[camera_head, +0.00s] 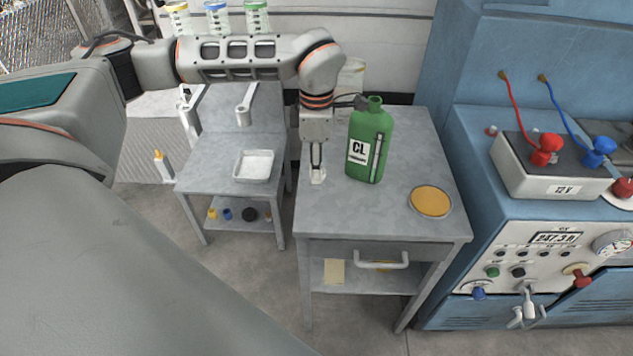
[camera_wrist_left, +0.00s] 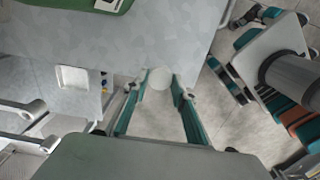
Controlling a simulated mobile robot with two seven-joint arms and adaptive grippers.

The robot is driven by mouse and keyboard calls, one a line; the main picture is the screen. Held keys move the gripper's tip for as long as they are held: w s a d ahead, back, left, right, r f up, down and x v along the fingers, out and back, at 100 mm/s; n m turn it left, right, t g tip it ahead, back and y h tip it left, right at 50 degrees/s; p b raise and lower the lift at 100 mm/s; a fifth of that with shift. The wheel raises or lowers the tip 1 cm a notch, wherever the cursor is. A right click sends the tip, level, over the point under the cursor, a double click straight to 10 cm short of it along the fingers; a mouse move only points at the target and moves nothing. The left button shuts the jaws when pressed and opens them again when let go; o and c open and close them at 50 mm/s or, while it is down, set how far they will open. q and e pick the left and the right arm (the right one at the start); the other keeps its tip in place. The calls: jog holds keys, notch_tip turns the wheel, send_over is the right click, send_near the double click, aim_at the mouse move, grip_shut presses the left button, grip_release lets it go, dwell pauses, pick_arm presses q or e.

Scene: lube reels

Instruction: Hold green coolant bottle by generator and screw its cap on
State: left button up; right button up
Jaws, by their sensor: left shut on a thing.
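The green coolant bottle (camera_head: 371,142), with a white CL label, stands upright on the grey metal table beside the blue generator (camera_head: 535,180). Its green neck shows no cap. Part of the bottle shows at the top edge of the left wrist view (camera_wrist_left: 78,4). My left gripper (camera_head: 317,172) points down at the table's left side, left of the bottle and apart from it. It is shut on a small white round piece that looks like the cap (camera_wrist_left: 160,78), held between the fingertips. My right gripper is in neither view.
The grey table (camera_head: 330,215) has a yellow-orange disc (camera_head: 431,202) at its front right. A lower table (camera_head: 210,180) at left carries a white tray (camera_head: 254,166). A battery box (camera_head: 556,172) with red and blue clamps sits on the generator. The table's front middle is clear.

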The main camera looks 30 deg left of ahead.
pick_arm(q)
notch_tip(320, 180, up, 12)
jog(key=shift+f+p, duration=0.2)
jog(key=shift+p, duration=0.1)
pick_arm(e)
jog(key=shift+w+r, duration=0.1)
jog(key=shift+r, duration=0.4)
pick_arm(q)
jog(key=s+d+f+m, duration=0.2)
jog(key=d+f+m, duration=0.1)
jog(key=m, duration=0.9)
jog(key=s+d+f+m, duration=0.2)
jog(key=d+f+m, duration=0.2)
jog(key=m, duration=0.8)
jog(key=shift+d+f, duration=0.2)
jog(key=shift+f, duration=0.4)
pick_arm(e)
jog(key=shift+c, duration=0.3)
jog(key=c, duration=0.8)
pick_arm(q)
jog(key=shift+w+a, duration=0.1)
jog(key=shift+a, duration=0.05)
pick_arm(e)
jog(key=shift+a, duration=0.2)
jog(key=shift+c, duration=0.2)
